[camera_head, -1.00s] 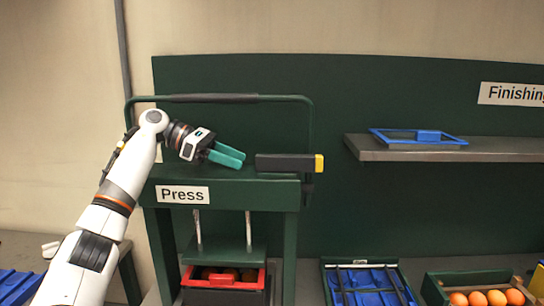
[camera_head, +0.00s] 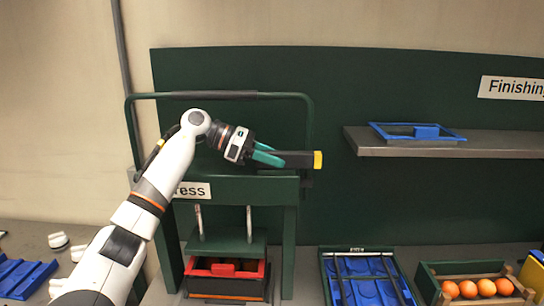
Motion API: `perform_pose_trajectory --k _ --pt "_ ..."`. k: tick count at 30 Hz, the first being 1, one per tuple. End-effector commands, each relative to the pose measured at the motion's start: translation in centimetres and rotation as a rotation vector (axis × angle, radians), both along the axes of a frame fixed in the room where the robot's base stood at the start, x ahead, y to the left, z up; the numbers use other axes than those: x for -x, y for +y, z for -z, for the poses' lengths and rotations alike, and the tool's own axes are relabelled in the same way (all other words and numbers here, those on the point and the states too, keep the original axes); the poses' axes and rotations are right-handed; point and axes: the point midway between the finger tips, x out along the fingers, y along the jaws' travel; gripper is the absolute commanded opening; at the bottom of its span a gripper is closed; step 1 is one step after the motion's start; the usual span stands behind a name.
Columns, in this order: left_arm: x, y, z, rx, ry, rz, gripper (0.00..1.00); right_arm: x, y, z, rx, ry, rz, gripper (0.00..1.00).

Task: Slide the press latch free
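The press latch (camera_head: 300,159) is a black bar with a yellow right end, lying level on top of the green press (camera_head: 240,188). My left gripper (camera_head: 270,157) is at the latch's left end, its teal fingers overlapping that end in the picture and hiding part of it. Whether the fingers are closed on the bar or only beside it cannot be told. My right gripper is not in view.
A green handle frame (camera_head: 220,95) arches behind my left arm. A red-rimmed box (camera_head: 262,284) sits under the press. A shelf (camera_head: 470,147) with a blue frame (camera_head: 375,130) is at right. Below are a blue-filled tray (camera_head: 324,262) and an orange crate (camera_head: 428,285).

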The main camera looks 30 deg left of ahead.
Motion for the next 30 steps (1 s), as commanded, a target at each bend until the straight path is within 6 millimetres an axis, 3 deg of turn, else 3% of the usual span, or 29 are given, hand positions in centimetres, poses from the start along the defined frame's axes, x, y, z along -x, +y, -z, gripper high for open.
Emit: perform_pose_trajectory --k 1,6,12,21,30 --pt "0.0 0.0 0.0 0.000 0.000 0.000 0.24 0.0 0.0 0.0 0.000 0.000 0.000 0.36" --pt "0.0 0.0 0.0 0.000 0.000 0.000 0.00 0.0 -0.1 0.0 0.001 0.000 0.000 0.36" --pt "0.2 0.4 0.0 0.000 -0.001 -0.002 0.00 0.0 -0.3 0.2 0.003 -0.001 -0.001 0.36" --pt "2.7 4.5 0.0 0.000 0.000 -0.003 0.00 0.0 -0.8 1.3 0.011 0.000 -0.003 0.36" --pt "2.9 4.7 -0.2 0.001 -0.001 -0.001 0.00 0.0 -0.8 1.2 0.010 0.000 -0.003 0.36"
